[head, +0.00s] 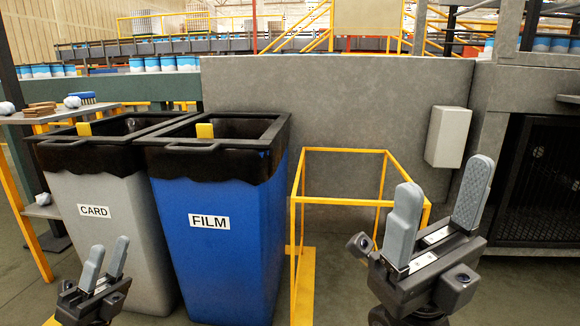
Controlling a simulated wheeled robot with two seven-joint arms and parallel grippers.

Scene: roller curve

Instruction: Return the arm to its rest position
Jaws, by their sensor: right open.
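My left gripper (104,262) is low at the left, in front of the grey bin. Its two grey fingers stand apart with nothing visible between them. My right gripper (438,205) is at the right, fingers pointing up and wide apart. Nothing is between its fingers. It is in front of the grey wall and beside a yellow rail frame. Both arms are mostly below the picture's edge.
A grey bin marked CARD (97,240) and a blue bin marked FILM (211,255) stand at the left, lined with black bags. The yellow frame (345,202) stands right of them. A grey wall (300,95) and a small grey box (447,136) are behind. A shelf (60,114) holds small items.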

